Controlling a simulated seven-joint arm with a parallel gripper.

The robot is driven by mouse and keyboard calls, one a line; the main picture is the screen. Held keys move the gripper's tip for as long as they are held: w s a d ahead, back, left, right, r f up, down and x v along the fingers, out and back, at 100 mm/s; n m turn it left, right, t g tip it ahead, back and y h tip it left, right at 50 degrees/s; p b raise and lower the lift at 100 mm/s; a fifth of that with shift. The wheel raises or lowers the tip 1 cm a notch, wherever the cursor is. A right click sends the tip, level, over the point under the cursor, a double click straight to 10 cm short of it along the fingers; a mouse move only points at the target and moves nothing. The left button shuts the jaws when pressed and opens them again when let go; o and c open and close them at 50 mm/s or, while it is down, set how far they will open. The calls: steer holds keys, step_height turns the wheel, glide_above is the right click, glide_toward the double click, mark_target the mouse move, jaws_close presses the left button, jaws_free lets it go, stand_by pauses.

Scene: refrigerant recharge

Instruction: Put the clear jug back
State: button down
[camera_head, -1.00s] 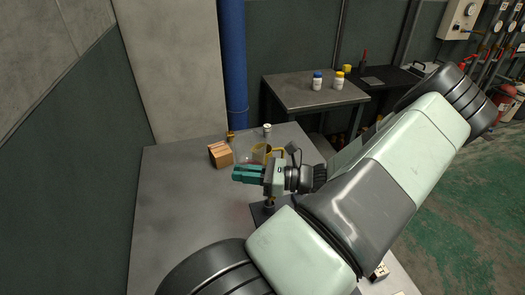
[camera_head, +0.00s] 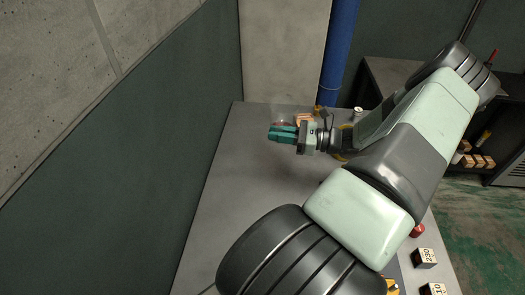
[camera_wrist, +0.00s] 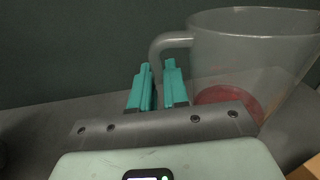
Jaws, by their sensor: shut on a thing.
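The clear jug (camera_wrist: 250,60) fills the right of the wrist view. It is see-through, with a wide rim and a handle on its left side, and something red shows at its bottom. My gripper (camera_wrist: 160,88) has its two teal fingers closed around the lower part of the handle. In the head view my gripper (camera_head: 283,133) is over the far left part of the grey table (camera_head: 235,190), and the jug (camera_head: 281,123) shows only faintly behind the fingers. I cannot tell whether the jug's base touches the table.
A cardboard box (camera_head: 304,117) stands just behind my gripper. A small white container (camera_head: 358,112) stands at the table's back edge, near a blue column (camera_head: 340,50). Number blocks (camera_head: 424,258) lie at the front right. The dark wall (camera_head: 150,150) borders the table's left. The table's left middle is clear.

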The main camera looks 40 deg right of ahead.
steer(key=w+a+n+g+y, duration=0.2)
steer(key=w+a, duration=0.1)
steer(key=w, duration=0.2)
steer(key=f, duration=1)
steer(key=shift+w+f, duration=0.1)
steer(key=shift+w, duration=0.1)
steer(key=shift+f, duration=0.15)
steer(key=c, duration=1.1)
jaws_free()
steer(key=shift+s+d, duration=0.15)
steer(key=v, duration=1.1)
steer(key=shift+s+d, duration=0.15)
steer(key=shift+s, duration=0.15)
